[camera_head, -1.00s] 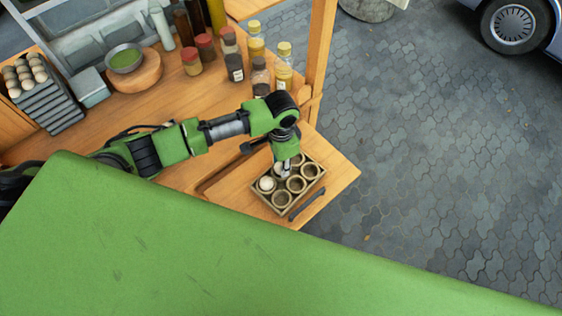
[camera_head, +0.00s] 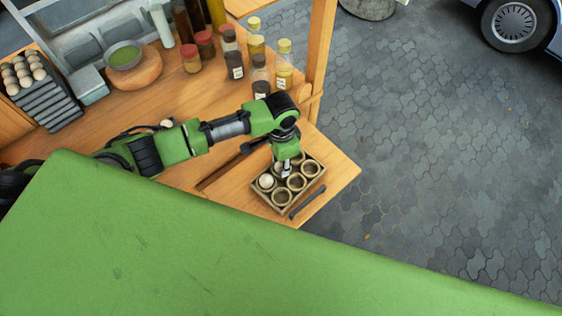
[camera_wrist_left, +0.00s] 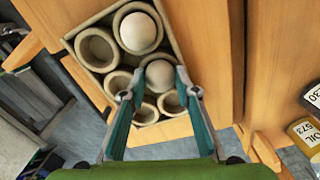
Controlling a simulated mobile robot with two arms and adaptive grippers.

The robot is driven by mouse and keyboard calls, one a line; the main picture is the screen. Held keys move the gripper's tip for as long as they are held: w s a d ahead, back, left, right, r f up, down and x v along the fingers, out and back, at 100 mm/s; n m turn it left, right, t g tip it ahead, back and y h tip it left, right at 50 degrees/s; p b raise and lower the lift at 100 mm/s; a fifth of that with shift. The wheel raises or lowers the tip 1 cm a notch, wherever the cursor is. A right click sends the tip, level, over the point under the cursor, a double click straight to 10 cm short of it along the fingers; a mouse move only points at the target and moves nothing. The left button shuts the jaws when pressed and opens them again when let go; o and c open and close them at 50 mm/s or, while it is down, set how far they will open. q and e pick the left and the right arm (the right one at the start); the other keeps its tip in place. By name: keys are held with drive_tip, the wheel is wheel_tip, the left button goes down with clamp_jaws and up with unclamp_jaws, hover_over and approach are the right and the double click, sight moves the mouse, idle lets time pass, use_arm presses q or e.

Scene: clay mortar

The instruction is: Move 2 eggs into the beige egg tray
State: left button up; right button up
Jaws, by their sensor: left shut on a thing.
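The beige egg tray (camera_head: 268,203) lies on the wooden counter's right end and has several round cups. One pale egg (camera_head: 266,182) sits in its left corner cup; it also shows at the top in the left wrist view (camera_wrist_left: 138,31). My left gripper (camera_head: 286,173) is over the tray, pointing down. In the left wrist view its fingers (camera_wrist_left: 160,94) are shut on a second egg (camera_wrist_left: 160,75), at or just above a cup next to the first egg. Whether this egg touches the cup is unclear. My right gripper is not in view.
A green bowl (camera_head: 125,57) and several bottles and jars (camera_head: 257,75) stand at the back. A dark handle (camera_head: 307,202) lies right of the tray.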

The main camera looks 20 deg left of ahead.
use_arm(q)
drive_tip(key=shift+f, duration=0.1)
drive_tip(key=o, duration=0.8)
wheel_tip(320, 180, up, 12)
idle(0.3)
